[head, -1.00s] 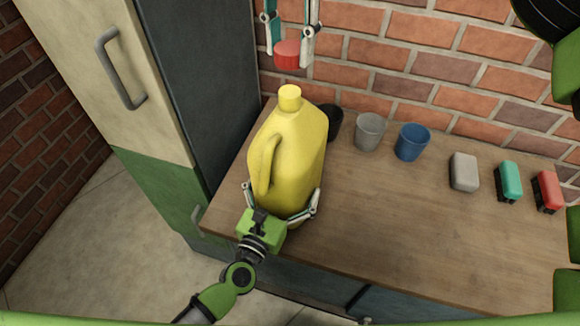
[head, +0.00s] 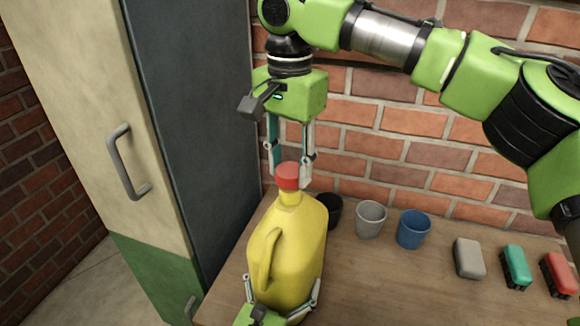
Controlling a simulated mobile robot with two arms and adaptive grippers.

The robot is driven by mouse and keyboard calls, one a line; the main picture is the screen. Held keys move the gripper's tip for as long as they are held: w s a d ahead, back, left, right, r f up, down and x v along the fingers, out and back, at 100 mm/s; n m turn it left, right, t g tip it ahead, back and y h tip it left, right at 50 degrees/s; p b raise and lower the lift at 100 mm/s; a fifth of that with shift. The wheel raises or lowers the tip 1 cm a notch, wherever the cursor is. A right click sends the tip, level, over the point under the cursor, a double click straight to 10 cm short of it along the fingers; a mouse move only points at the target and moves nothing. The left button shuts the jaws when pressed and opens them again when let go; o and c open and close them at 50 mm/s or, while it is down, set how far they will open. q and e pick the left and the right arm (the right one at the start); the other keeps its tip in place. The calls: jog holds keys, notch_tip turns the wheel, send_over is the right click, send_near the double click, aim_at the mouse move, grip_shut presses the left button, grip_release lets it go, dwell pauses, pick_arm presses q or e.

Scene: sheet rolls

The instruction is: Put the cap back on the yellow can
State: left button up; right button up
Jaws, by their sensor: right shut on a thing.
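The yellow can (head: 285,247) stands upright near the left end of the wooden counter, its handle toward the left. The red cap (head: 287,176) sits at the top of the can's neck, touching or nearly touching it; I cannot tell whether it is seated. My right gripper (head: 290,177) points straight down from above and is shut on the red cap. My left gripper (head: 281,303) is at the can's lower body, with a finger on each side of it; its palm is partly cut off by the bottom edge.
A black cup (head: 334,211), a grey cup (head: 370,220) and a blue cup (head: 413,229) stand right of the can. Grey (head: 469,258), green (head: 516,267) and red (head: 558,275) blocks or brushes lie farther right. A tall cabinet (head: 200,130) is close on the left; a brick wall is behind.

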jog(key=shift+f, duration=0.2)
dwell(0.4)
jog(key=shift+f, duration=0.75)
jog(key=shift+f, duration=0.6)
pick_arm(q)
jog(key=c, duration=0.6)
pick_arm(e)
jog(key=m, duration=0.5)
jog(key=shift+m, duration=0.4)
jog(key=m, duration=0.7)
jog(key=o, duration=0.7)
